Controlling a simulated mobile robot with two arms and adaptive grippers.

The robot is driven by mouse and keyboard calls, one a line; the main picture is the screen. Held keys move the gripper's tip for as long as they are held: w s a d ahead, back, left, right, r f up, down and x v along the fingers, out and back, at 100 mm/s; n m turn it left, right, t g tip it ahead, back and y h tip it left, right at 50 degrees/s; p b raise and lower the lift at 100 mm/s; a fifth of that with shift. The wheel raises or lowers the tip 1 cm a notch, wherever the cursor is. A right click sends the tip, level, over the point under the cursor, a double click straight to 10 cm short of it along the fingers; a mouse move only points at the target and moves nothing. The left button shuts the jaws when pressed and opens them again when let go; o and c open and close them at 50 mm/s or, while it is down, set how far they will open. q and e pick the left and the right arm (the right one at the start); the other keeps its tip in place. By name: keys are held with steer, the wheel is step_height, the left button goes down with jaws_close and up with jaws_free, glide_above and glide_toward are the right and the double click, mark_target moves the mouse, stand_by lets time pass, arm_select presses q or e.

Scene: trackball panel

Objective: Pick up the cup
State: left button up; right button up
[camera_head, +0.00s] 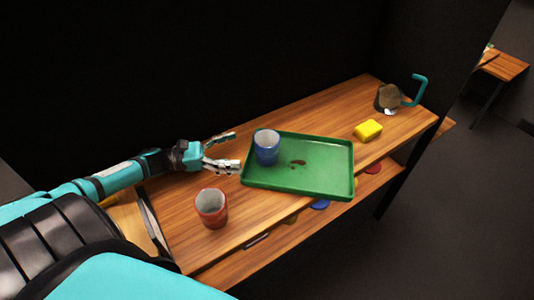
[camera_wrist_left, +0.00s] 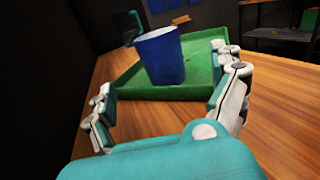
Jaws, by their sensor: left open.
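A blue cup (camera_head: 266,147) stands upright on the green tray (camera_head: 325,172), near the tray's left end. In the left wrist view the blue cup (camera_wrist_left: 160,56) shows beyond and between my fingers. A red cup (camera_head: 211,208) stands upright on the wooden table, in front of my left arm. My left gripper (camera_head: 236,152) is open and empty, just left of the tray, with its fingers pointing toward the blue cup and apart from it. The left wrist view shows its two spread fingers (camera_wrist_left: 168,85). My right gripper is not in view.
A yellow sponge (camera_head: 368,130) lies behind the tray's right end. A pitcher with a teal handle (camera_head: 388,97) stands at the table's far right. Coloured discs (camera_head: 321,204) lie on a lower shelf. Bare wood (camera_head: 255,218) lies between the red cup and the tray.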

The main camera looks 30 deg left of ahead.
mark_target(267, 149)
arm_select(q)
steer(key=x, duration=0.4)
steer(key=shift+w+d, duration=0.25)
steer(key=shift+w, duration=0.05)
steer(key=p+x, duration=0.1)
steer(key=x, duration=0.4)
steer(key=shift+d+f+p, duration=0.1)
steer(key=shift+f+p, duration=0.05)
steer(key=shift+p, duration=0.25)
steer(key=c, duration=1.4)
